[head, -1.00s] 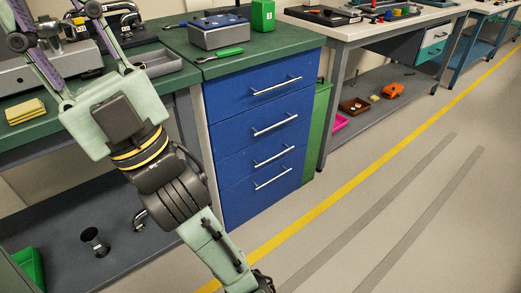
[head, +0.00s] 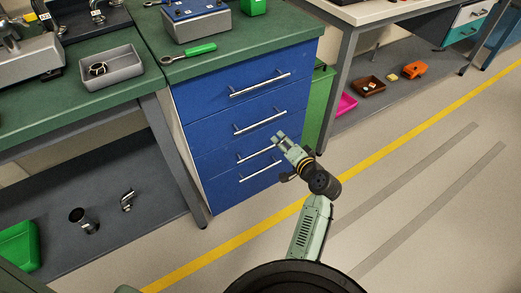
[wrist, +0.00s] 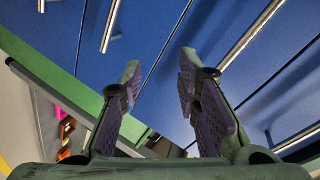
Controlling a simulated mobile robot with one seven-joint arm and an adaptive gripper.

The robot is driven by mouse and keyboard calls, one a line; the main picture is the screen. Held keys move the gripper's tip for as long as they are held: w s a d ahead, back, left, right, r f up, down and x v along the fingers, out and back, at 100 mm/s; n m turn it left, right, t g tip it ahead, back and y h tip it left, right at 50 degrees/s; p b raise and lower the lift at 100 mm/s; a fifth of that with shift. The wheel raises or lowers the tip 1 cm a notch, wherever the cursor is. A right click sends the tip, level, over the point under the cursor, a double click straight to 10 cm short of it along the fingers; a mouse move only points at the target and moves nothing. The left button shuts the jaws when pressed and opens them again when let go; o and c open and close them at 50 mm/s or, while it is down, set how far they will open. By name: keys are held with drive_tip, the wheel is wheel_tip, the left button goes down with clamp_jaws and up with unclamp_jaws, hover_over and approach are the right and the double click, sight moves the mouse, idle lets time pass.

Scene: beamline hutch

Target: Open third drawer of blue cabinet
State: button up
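The blue cabinet (head: 215,105) has a stack of drawers with silver bar handles, all of which look shut. The third drawer's handle (head: 256,154) is in the head view, low on the front. My gripper (head: 279,138) is just in front of the cabinet, near that handle's right end. In the wrist view my gripper (wrist: 158,75) is open and empty, its two purple-padded fingers apart. One handle (wrist: 247,38) runs to the right of the right finger, and another handle (wrist: 111,22) lies to the upper left. Neither is between the fingers. I cannot tell contact.
A green bench top (head: 205,65) with a green-handled wrench (head: 190,53) lies above the cabinet. A green panel (head: 315,105) stands to its right, then a table leg (head: 345,85). The floor in front is clear, with a yellow line (head: 225,248).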

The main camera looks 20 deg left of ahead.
sight(261, 151)
drive_tip(key=s+f+m+y, duration=0.2)
drive_tip(key=s+f+m, duration=0.25)
drive_tip(key=f, duration=0.35)
drive_tip(key=shift+g, duration=0.3)
drive_tip(key=x, duration=0.5)
drive_tip(key=p+x, duration=0.1)
drive_tip(key=x, duration=0.4)
drive_tip(key=shift+a+f, duration=0.1)
drive_tip(key=shift+a, duration=0.35)
drive_tip(key=shift+c, duration=0.2)
clamp_jaws()
